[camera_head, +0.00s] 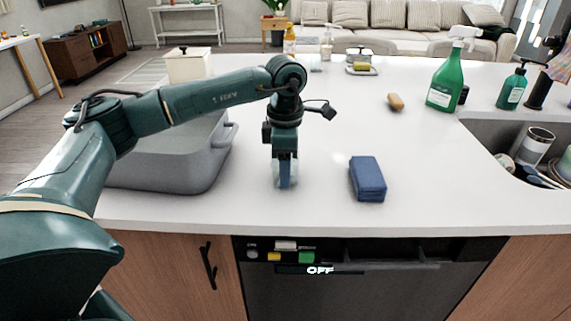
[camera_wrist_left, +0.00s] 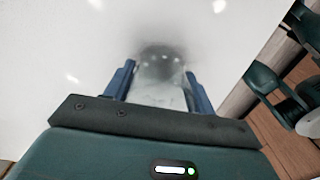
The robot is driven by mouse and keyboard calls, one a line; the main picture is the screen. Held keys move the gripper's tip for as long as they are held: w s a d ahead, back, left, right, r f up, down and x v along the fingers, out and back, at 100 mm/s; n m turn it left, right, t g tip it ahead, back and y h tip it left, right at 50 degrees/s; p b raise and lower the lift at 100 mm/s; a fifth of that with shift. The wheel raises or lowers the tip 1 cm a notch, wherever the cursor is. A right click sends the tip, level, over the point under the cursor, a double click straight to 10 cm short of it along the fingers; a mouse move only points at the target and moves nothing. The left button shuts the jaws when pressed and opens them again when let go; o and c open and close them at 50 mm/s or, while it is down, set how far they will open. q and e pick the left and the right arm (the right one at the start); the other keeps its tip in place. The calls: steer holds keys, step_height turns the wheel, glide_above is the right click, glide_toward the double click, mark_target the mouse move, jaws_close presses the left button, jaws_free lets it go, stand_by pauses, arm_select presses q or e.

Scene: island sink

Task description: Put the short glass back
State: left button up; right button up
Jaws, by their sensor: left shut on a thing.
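The short glass (camera_wrist_left: 160,92) is clear and sits between the two blue fingers of my left gripper (camera_wrist_left: 160,88) in the left wrist view. In the head view my left gripper (camera_head: 285,178) points straight down at the white island counter (camera_head: 320,205), near its front edge. It is shut on the glass, and only a pale sliver of the glass (camera_head: 292,173) shows there. The glass is at or very close to the counter top; I cannot tell whether it touches. My right gripper is not in view.
A blue sponge (camera_head: 368,179) lies to the right. The sink (camera_head: 490,140) holds several dishes at the far right. A green spray bottle (camera_head: 445,83) stands behind it. A dishwasher (camera_head: 355,285) sits below the counter.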

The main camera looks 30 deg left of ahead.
arm_select(q)
steer(key=o, duration=1.1)
steer(key=shift+f, duration=0.1)
step_height(320, 180, up, 12)
steer(key=shift+r, duration=0.15)
